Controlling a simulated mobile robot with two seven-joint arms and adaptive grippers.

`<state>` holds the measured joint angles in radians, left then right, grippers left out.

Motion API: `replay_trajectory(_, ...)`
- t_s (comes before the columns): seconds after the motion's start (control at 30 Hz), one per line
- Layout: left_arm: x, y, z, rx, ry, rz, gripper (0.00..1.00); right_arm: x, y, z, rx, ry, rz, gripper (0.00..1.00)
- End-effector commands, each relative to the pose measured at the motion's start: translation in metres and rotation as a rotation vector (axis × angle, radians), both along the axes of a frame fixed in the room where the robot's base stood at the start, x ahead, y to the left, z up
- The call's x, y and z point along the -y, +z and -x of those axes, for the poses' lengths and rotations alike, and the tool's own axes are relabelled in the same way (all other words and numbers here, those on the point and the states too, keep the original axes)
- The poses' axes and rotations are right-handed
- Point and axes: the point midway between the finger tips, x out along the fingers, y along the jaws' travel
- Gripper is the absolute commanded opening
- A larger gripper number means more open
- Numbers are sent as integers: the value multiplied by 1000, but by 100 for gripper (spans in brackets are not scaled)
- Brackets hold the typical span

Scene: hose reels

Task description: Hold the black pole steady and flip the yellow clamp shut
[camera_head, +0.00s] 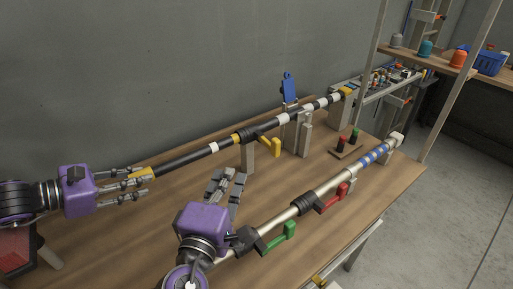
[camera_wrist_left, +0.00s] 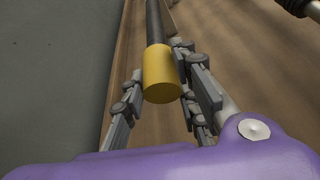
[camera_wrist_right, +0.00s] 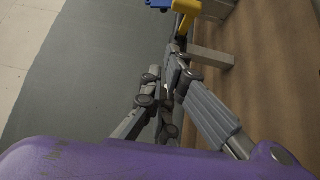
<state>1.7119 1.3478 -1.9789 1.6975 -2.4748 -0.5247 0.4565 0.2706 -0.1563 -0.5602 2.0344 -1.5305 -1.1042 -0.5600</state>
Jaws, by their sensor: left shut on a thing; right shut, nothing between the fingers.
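The black pole (camera_head: 185,160) with white bands and yellow ends lies across upright supports at the back of the bench. My left gripper (camera_head: 143,181) is shut on its near yellow end, which also shows between the fingers in the left wrist view (camera_wrist_left: 160,75). The yellow clamp (camera_head: 275,147) hangs out from a black collar on the pole, its handle toward the front right. My right gripper (camera_head: 226,178) is shut and empty, to the left of and nearer than the yellow clamp, apart from it. The clamp also shows at the top of the right wrist view (camera_wrist_right: 187,7).
A blue clamp (camera_head: 288,88) stands upright farther along the black pole. A silver pole (camera_head: 333,187) with a green clamp (camera_head: 279,237) and a red clamp (camera_head: 334,197) runs in front. A small stand with red and black knobs (camera_head: 346,149) sits between the poles.

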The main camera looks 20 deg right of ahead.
Motion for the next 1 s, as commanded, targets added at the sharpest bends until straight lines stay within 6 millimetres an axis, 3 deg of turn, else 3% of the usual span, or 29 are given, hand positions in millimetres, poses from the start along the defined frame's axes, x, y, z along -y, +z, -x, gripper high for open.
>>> replay_trajectory(0.37,0,0,0,-1,0,0,0,4,-6,5,-16,-27,-26,0)
replay_trajectory(0.53,0,0,0,-1,0,0,0,9,-6,-3,-15,-26,-23,0)
replay_trajectory(1.0,0,0,0,0,0,0,0,55,-4,-82,-14,-26,-22,0)
